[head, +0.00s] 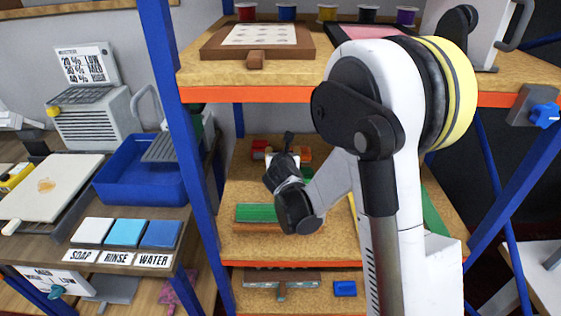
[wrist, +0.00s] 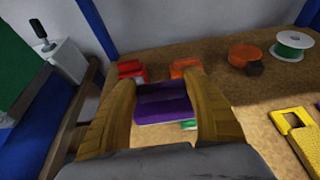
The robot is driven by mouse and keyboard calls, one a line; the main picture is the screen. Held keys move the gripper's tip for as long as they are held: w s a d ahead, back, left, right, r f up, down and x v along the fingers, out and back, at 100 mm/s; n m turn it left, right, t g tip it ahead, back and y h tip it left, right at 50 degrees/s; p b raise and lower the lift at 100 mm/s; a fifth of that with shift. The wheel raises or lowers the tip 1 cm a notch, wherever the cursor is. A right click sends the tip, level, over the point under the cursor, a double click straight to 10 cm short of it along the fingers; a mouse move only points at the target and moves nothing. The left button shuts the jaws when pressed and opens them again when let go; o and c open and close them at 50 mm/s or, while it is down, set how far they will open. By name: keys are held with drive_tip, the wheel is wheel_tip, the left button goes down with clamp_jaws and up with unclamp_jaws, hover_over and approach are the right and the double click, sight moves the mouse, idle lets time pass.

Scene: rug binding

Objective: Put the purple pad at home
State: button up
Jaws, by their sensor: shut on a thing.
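The purple pad (wrist: 163,103) is between the two tan fingers of my gripper (wrist: 160,110) in the wrist view. My gripper is shut on it, over the tan middle shelf (wrist: 250,110). A small green patch shows just below the pad. In the head view my gripper (head: 285,150) is over the back part of the middle shelf (head: 300,245); the purple pad cannot be made out there. No spot marked as the pad's home can be told from these frames.
A red block (wrist: 131,70) and an orange block (wrist: 186,68) lie beyond the pad. An orange tape piece (wrist: 243,53), a green spool (wrist: 292,45) and a yellow tool (wrist: 296,122) lie to the right. A blue post (wrist: 99,28) stands at the shelf's left.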

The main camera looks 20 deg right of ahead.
drive_tip(key=w+a+f+b, duration=0.1)
drive_tip(key=a, duration=0.1)
drive_tip(key=w+a+f+b, duration=0.1)
drive_tip(key=w+a+f, duration=0.1)
drive_tip(key=a, duration=0.1)
drive_tip(key=w+a+f+b, duration=0.1)
drive_tip(key=a+f, duration=0.1)
drive_tip(key=shift+w+a+f, duration=0.15)
drive_tip(key=shift+w+f, duration=0.05)
drive_tip(key=shift+w, duration=0.05)
wheel_tip(320, 180, down, 3)
drive_tip(key=shift+w+a+r+b, duration=0.1)
drive_tip(key=shift+a+r+b, duration=0.1)
drive_tip(key=shift+b, duration=0.55)
drive_tip(key=shift+d+f, duration=0.1)
drive_tip(key=shift+f, duration=0.35)
drive_tip(key=o, duration=1.3)
drive_tip(key=shift+f, duration=0.1)
drive_tip(key=shift+c, duration=0.2)
